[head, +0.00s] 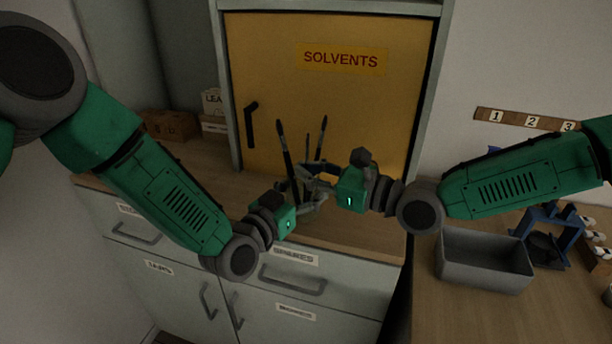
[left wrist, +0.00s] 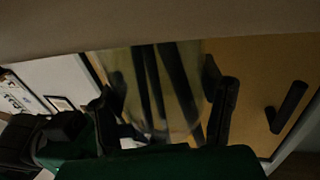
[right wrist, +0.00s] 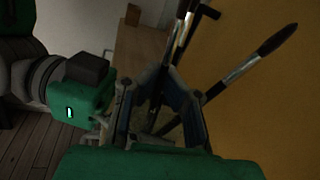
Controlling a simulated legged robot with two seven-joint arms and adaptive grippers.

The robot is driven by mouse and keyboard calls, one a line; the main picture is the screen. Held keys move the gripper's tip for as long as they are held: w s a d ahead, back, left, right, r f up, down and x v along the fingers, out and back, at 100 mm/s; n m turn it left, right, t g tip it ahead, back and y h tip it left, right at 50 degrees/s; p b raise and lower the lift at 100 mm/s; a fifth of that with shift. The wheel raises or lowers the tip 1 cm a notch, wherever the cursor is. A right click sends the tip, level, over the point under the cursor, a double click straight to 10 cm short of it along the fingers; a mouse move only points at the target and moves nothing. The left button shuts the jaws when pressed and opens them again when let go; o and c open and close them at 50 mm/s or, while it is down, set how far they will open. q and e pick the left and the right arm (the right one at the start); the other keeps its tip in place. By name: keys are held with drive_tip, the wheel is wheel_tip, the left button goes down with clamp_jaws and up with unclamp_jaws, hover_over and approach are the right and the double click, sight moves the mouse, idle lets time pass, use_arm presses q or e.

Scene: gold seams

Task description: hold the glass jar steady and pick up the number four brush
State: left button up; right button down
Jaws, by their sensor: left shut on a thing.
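The glass jar (left wrist: 160,85) stands between the fingers of my left gripper (left wrist: 170,105), which is shut on it; dark brush handles show through the glass. In the head view the jar is mostly hidden by both grippers. Several brushes rise from it, including a tall dark one on the left (head: 287,150) and a thinner one on the right (head: 322,135). No number is readable on any brush. My right gripper (right wrist: 165,85) is at the brushes, its fingers on either side of a dark shaft; whether they grip it I cannot tell. Another brush (right wrist: 245,65) leans right, outside those fingers.
A yellow solvents cabinet (head: 270,80) stands close behind the brushes, on a wooden counter (head: 350,236). To the right, a grey bin (head: 484,262) and a blue stand (head: 548,225) sit on another worktop. A numbered rail (head: 525,120) is on the wall.

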sight(306, 164)
wheel_tip(306, 164, up, 10)
idle(0.4)
use_arm(q)
drive_tip(key=o, duration=1.4)
drive_tip(key=shift+s, duration=0.1)
